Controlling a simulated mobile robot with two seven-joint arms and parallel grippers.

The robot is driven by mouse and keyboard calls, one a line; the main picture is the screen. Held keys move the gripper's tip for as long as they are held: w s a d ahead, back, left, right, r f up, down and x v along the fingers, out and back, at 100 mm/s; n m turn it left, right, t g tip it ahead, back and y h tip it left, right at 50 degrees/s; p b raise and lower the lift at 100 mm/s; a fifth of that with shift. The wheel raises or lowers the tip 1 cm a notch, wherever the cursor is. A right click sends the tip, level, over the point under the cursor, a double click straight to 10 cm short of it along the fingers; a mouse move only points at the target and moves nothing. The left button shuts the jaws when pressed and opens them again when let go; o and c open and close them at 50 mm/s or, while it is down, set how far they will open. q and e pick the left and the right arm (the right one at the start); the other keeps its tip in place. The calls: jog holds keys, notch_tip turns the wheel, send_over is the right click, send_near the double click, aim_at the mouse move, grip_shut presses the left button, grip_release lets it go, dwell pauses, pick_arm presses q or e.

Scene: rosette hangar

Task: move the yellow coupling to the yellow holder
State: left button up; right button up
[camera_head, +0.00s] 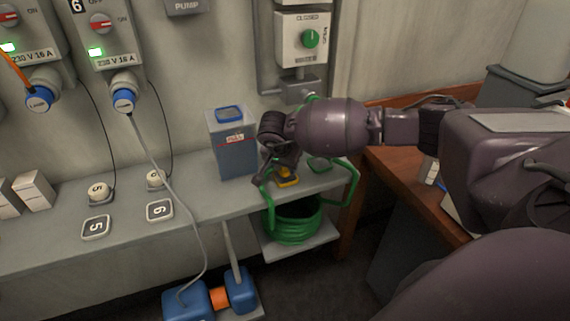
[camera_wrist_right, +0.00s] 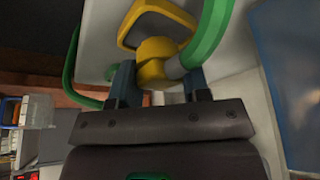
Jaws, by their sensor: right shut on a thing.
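My right gripper (camera_head: 272,172) is low over the right end of the grey shelf. In the right wrist view its two fingers (camera_wrist_right: 158,88) are shut on the yellow coupling (camera_wrist_right: 156,66), which sits on the end of a green hose (camera_wrist_right: 211,32). A yellow-rimmed pad, which looks like the yellow holder (camera_wrist_right: 186,17), lies just beyond the coupling and is partly covered by it. In the head view the yellow holder (camera_head: 288,184) shows on the shelf beside the gripper. I cannot tell whether coupling and holder touch. My left gripper is not in view.
A grey-blue box (camera_head: 236,157) stands on the shelf just left of the gripper. A green pad (camera_head: 320,166) lies to the right. The green hose (camera_head: 354,184) loops over the shelf edge, above a green coil (camera_head: 292,222). A brown table (camera_head: 400,187) stands at right.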

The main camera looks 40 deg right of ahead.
jog(key=shift+f, duration=0.25)
jog(key=shift+f, duration=0.25)
jog(key=o, duration=1)
jog(key=shift+c, duration=0.2)
jog(key=shift+a+r, duration=0.1)
jog(key=shift+r, duration=0.25)
jog(key=v, duration=1)
jog(key=shift+p, duration=0.3)
jog(key=shift+s, duration=0.1)
